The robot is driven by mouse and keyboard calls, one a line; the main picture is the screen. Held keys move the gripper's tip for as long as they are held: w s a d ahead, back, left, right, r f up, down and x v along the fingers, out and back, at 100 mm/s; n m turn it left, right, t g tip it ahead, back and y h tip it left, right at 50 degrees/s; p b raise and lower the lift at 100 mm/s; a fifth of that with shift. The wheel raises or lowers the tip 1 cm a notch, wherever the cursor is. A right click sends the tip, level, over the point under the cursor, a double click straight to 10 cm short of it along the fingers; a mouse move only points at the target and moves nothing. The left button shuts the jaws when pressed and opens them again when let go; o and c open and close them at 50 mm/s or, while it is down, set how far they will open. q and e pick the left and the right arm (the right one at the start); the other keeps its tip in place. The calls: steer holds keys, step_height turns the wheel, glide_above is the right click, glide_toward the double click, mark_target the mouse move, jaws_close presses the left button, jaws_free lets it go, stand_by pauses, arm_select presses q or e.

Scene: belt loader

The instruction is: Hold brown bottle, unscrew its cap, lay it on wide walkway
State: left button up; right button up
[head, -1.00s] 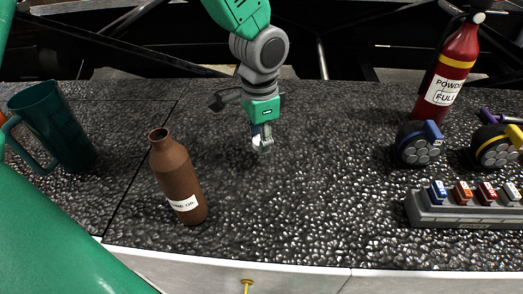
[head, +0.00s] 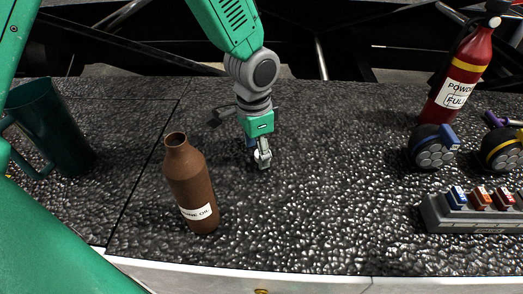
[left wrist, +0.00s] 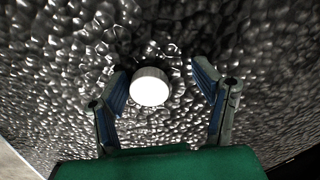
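The brown bottle (head: 189,188) stands upright on the dark, bumpy walkway (head: 320,220), left of centre in the head view. Its mouth is bare, with no cap on it. My left gripper (head: 262,158) points down at the walkway, right of and behind the bottle. In the left wrist view its two fingers (left wrist: 165,88) are spread. A white round cap (left wrist: 150,87) shows between them, nearer the left finger, with a clear gap to the right one. It appears to be on the walkway; exact contact is unclear. My right gripper is not in view.
A dark green mug (head: 50,128) stands at the far left. A red fire extinguisher (head: 458,78), two round dark objects with blue (head: 432,147) and yellow (head: 503,150) parts, and a grey rack of coloured blocks (head: 470,214) occupy the right. The walkway's middle is clear.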

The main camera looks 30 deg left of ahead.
arm_select(q)
steer(key=shift+s+a+f, duration=0.35)
steer(key=shift+s+a, duration=0.15)
steer(key=shift+a, duration=0.15)
steer(key=shift+s+d+r, duration=0.1)
steer(key=shift+d, duration=0.5)
steer(key=shift+a, duration=0.2)
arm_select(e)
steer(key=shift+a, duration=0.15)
arm_select(q)
steer(key=shift+r, duration=0.25)
step_height(320, 180, up, 12)
steer(key=p, duration=0.3)
steer(key=shift+w+r, duration=0.2)
steer(key=shift+w, duration=0.15)
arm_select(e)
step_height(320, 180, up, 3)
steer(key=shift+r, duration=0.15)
